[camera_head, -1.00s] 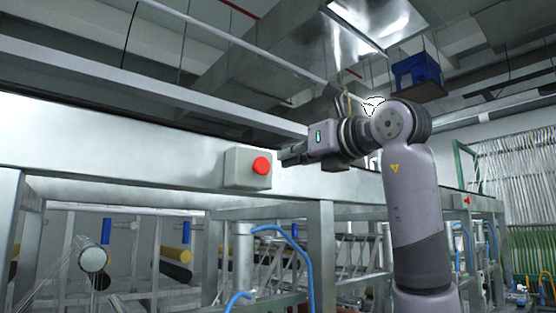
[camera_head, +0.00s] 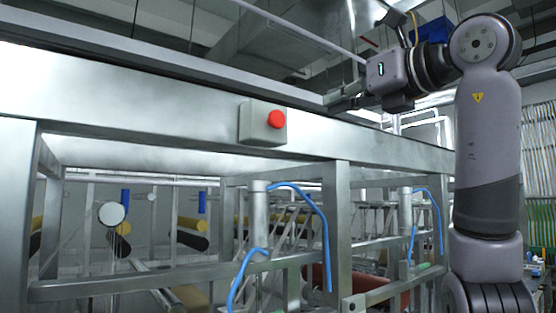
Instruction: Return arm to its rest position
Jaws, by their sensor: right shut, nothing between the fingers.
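My right arm (camera_head: 488,130) stands at the right side of the view, its forearm reaching left. My right gripper (camera_head: 334,101) is at the end of it, shut and empty, in front of the upper part of the steel frame. A red push button (camera_head: 275,119) on a grey box (camera_head: 259,133) is fixed to the frame's beam. The gripper is to the right of the button and a little above it in the picture, apart from it. My left gripper is not in view.
The steel machine frame (camera_head: 120,112) runs across the view. Below its beam are blue hoses (camera_head: 322,235), posts and rollers (camera_head: 112,213). A blue box (camera_head: 436,31) is high up behind my arm. Ducts and pipes are overhead.

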